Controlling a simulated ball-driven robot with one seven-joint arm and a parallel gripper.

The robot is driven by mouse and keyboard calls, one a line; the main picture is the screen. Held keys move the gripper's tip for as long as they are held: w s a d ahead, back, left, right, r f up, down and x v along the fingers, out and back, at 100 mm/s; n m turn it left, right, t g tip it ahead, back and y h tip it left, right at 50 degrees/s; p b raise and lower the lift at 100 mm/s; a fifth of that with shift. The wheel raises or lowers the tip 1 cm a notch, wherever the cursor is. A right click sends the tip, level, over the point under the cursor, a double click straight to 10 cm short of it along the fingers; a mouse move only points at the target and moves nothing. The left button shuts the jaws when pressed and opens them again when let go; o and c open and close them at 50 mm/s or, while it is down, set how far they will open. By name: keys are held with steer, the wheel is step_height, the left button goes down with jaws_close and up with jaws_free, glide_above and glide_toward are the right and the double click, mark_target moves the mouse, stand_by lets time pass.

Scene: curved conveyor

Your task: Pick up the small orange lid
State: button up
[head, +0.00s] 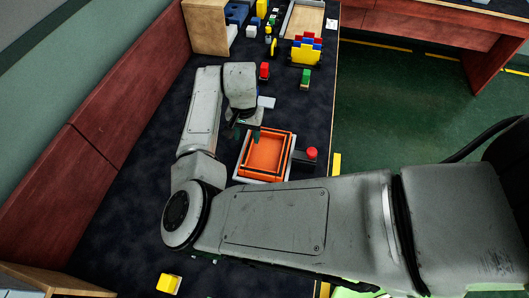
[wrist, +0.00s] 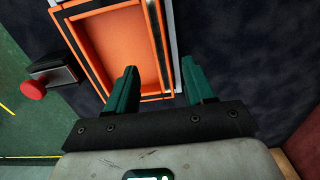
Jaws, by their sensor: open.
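An orange, shallow, rectangular piece with raised edges (head: 265,155) lies in the middle of the dark table, inside a pale-edged surround. In the wrist view its flat face (wrist: 128,42) fills the upper left, with dark gaps between its nested orange rims. I cannot tell which of these orange parts is the small lid. My gripper (head: 247,133) is at the far left corner of the orange piece.
A red button on a dark box (head: 311,153) stands right of the orange piece. Small red (head: 264,71) and green (head: 305,79) toys and a white block (head: 266,102) lie beyond. A yellow block (head: 169,284) is at the near left. Dark table left of my arm is clear.

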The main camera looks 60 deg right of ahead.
mark_target(248, 146)
steer(key=shift+w+d+f+p, duration=0.1)
steer(key=shift+f+p, duration=0.15)
steer(key=shift+f, duration=1.25)
steer(key=shift+d+f+p, duration=0.1)
steer(key=shift+f+p, duration=0.1)
steer(key=shift+f, duration=1.3)
jaws_close()
